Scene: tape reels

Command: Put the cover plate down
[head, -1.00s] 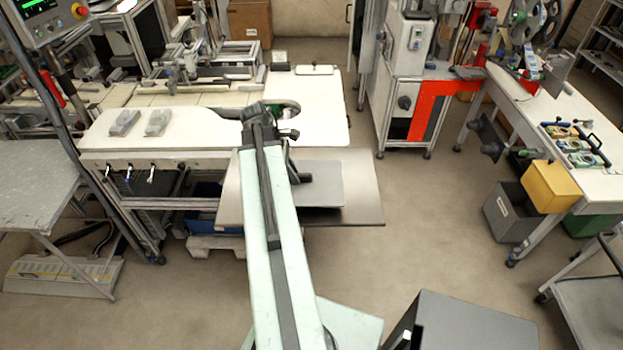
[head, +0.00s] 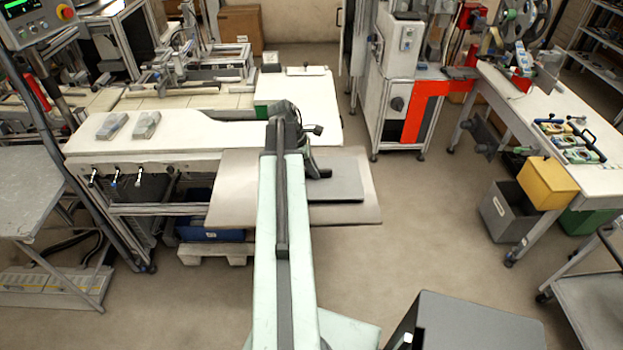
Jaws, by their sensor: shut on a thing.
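The cover plate looks to be the flat, dark grey plate (head: 346,188) at the middle of the head view. It lies level on or just above a larger beige-grey table top (head: 235,200); I cannot tell whether it touches. My gripper (head: 318,173) is at the plate's far left part and shut on it. My arm hides the plate's left part, and the fingertips are hard to make out.
A white bench (head: 190,135) with two small grey blocks stands behind on the left. A white table (head: 325,110) is behind the plate. A yellow bin (head: 548,185) and a grey bin (head: 508,212) are at right. Open floor lies between.

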